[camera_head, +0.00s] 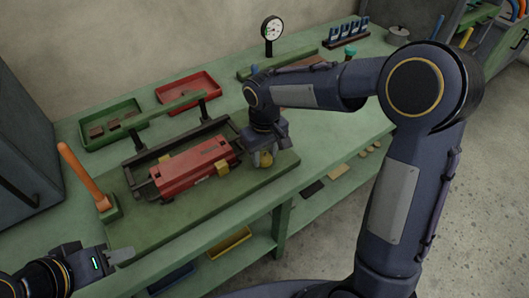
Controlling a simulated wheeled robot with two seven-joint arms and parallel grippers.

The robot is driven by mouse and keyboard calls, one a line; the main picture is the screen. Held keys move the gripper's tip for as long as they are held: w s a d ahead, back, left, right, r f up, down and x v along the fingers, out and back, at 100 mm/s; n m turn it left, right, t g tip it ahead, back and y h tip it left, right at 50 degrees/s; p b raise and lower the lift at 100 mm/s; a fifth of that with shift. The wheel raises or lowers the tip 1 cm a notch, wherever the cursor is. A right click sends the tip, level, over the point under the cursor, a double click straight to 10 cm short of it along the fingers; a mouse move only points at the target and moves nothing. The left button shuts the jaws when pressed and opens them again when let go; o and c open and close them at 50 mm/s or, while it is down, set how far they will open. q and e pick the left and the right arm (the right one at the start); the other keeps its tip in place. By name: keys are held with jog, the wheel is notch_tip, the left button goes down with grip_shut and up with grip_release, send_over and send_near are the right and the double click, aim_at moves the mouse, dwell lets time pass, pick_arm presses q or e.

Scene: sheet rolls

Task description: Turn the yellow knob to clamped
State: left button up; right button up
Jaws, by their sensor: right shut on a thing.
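The yellow knob (265,159) sits at the right end of the green base board (190,222), right of the red block (193,167). My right gripper (262,157) reaches down from above and is shut on the yellow knob, hiding much of it. Which setting the knob points to cannot be made out. The red block lies in a dark frame, with small yellow pieces at its front edge. My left gripper (125,256) is at the lower left, in front of the board and away from the knob; its finger opening is not clear.
An orange lever (83,173) stands at the board's left end. A green tray (112,131) and a red tray (188,92) lie behind. A dial gauge (271,30) stands at the back. A yellow bin (229,242) is on the shelf below.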

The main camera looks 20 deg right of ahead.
aim_at(265, 157)
jog(key=o, duration=1)
jog(key=shift+r, duration=0.1)
notch_tip(265, 157, up, 8)
jog(key=shift+f+p, duration=0.25)
jog(key=shift+p, duration=0.05)
jog(key=shift+r, duration=0.1)
